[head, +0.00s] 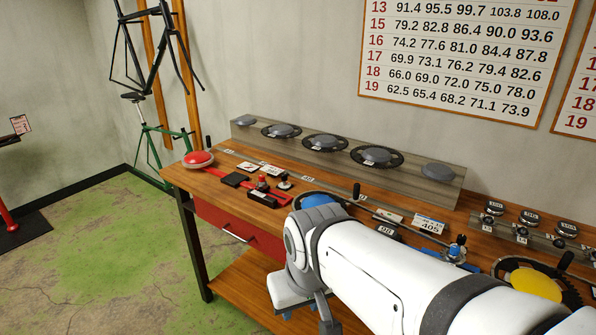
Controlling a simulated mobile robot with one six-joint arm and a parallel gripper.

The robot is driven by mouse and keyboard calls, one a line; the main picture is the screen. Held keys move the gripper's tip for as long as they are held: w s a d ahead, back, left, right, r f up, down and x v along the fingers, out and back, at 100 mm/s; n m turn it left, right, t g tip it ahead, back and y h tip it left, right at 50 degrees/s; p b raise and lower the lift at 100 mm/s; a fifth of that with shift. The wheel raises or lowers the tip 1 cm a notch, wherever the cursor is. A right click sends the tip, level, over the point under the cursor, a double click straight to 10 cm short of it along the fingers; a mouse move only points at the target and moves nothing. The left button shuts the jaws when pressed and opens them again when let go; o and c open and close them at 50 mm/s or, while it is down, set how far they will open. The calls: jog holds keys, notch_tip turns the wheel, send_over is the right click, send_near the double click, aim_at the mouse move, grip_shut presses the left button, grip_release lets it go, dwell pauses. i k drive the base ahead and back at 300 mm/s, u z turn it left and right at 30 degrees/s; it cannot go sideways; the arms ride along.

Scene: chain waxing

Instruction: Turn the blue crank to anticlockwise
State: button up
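The blue crank (317,200) is on the wooden bench, a blue disc with a dark rim. A black upright handle (356,191) stands at its right side. My arm's white and grey links cover the near part of the disc. My arm reaches in from the lower right, and its end (300,297) hangs in front of the bench, nearer the camera than the crank. The gripper fingers cannot be made out, so I cannot tell whether they are open or shut. I see no contact between my arm and the crank.
A red crank (198,158) stands at the bench's left end and a yellow crank (535,283) at the right. Small tools, a red tray (240,184) and a 405 label (428,225) lie between. A grey rack (300,152) of chainrings runs behind.

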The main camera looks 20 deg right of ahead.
aim_at(317, 200)
jog(key=z, duration=0.4)
jog(key=i, duration=0.9)
jog(key=z, duration=0.7)
